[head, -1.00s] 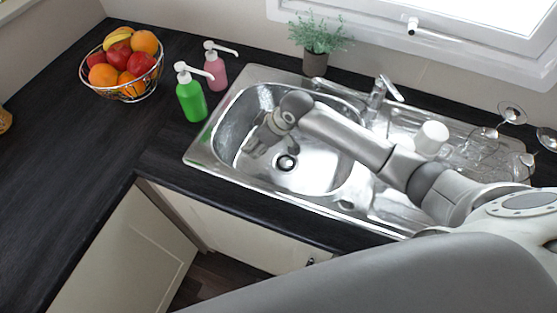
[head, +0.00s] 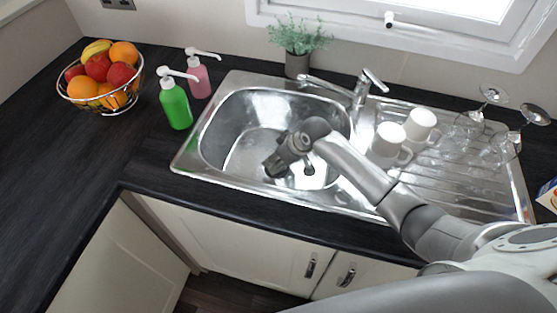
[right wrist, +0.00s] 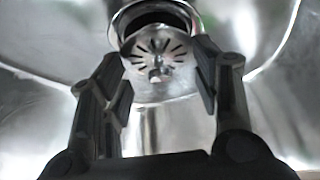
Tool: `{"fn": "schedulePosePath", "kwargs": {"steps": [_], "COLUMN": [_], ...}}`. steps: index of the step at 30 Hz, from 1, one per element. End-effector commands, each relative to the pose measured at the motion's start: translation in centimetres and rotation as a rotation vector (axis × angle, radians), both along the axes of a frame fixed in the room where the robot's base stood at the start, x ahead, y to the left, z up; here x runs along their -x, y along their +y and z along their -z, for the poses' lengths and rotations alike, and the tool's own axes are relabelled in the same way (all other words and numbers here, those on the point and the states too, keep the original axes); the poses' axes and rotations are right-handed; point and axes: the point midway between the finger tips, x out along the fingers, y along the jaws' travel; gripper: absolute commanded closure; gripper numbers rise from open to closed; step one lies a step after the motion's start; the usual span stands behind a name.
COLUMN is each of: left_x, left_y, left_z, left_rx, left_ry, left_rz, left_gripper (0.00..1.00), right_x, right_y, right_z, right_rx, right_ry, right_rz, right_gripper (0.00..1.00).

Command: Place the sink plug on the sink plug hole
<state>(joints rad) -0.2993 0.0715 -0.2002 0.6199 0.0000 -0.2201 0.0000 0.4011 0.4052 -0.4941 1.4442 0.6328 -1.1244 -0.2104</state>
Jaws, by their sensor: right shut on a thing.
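My right gripper (head: 276,166) reaches down into the metal sink basin (head: 222,140), just left of the dark round plug hole (head: 309,170). In the right wrist view the fingers of this gripper (right wrist: 160,72) are shut on the sink plug (right wrist: 158,68), a shiny metal disc with radial slots. The plug hole (right wrist: 152,17) shows as a dark opening with a bright rim just beyond the plug. The plug overlaps its near edge in this view; I cannot tell whether they touch. The plug cannot be made out in the head view. My left gripper is not in view.
A tap (head: 362,88) stands behind the basin. White mugs (head: 420,124) and upturned glasses (head: 470,122) stand on the drainer at right. A green soap bottle (head: 175,104), a pink one (head: 199,78) and a fruit basket (head: 103,98) are on the left. A potted plant (head: 297,62) stands behind.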

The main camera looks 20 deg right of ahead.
Motion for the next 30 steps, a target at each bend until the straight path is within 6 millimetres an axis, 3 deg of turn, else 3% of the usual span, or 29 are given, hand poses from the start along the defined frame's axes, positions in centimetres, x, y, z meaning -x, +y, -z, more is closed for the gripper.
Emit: {"fn": "schedulePosePath", "kwargs": {"steps": [3,15,16,20,30], "left_x": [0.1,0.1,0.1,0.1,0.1], "left_y": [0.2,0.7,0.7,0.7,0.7], "left_z": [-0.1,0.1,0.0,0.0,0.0], "left_rx": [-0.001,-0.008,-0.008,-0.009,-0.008], "left_ry": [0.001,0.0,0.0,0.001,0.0], "left_rz": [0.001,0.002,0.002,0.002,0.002], "left_gripper": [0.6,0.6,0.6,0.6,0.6], "right_x": [0.0,0.0,0.0,0.0,0.0], "right_y": [0.1,0.0,0.0,0.0,0.0], "right_z": [1.2,1.8,1.7,1.7,1.6], "right_rx": [-0.001,-0.001,-0.001,-0.001,-0.001], "right_ry": [-0.001,-0.001,-0.002,-0.001,-0.002], "right_rz": [0.0,0.0,-0.001,0.0,-0.001], "right_gripper": [0.67,0.67,0.39,0.23,0.21]}}
